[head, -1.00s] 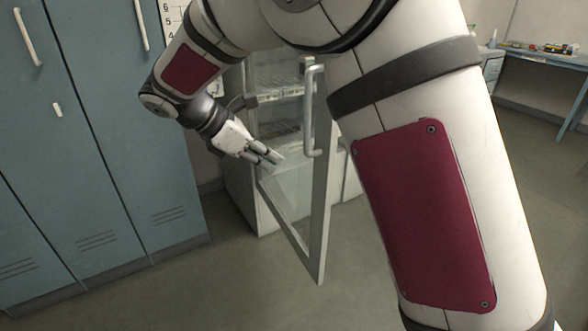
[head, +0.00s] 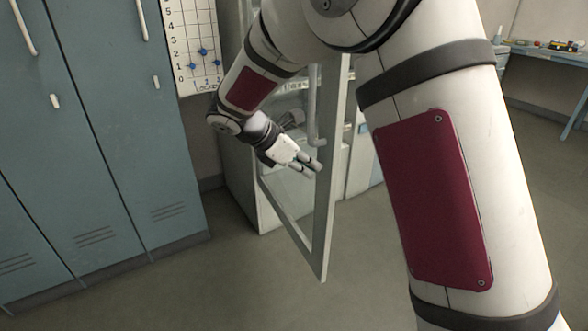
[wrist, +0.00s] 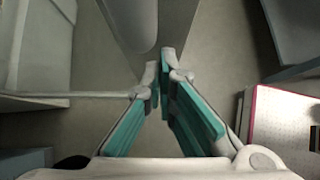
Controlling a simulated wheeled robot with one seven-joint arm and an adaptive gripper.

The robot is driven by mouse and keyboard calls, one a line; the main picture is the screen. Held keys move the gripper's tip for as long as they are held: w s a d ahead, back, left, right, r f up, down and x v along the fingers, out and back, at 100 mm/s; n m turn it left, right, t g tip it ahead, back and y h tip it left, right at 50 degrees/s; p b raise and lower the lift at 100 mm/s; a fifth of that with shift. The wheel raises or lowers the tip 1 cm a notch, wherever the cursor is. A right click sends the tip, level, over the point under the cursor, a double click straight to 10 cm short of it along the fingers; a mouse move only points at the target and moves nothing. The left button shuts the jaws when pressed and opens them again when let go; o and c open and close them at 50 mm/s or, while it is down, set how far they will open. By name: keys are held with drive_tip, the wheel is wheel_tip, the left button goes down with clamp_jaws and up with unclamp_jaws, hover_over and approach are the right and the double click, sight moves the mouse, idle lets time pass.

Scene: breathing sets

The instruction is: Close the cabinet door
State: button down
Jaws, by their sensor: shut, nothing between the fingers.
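The cabinet (head: 240,180) stands at the back centre. Its glass door (head: 322,225) is open and swung out towards me, hinged on the left. The door's grey vertical handle (head: 312,110) is on the face turned to the left, just above my gripper. My gripper (head: 318,166) is shut and empty, on the handle side near the door's free edge. I cannot tell whether it touches the door. In the wrist view, my teal-padded fingertips (wrist: 162,68) meet just below a grey rounded part that looks like the handle (wrist: 133,25). My arm hides the door's top.
Blue lockers (head: 90,130) stand at the left. A white chart with blue markers (head: 190,45) hangs beside them. A blue workbench (head: 548,55) is at the far right. The floor (head: 240,285) before the door is clear.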

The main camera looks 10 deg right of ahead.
drive_tip(key=shift+w+d, duration=0.1)
drive_tip(key=shift+d, duration=0.35)
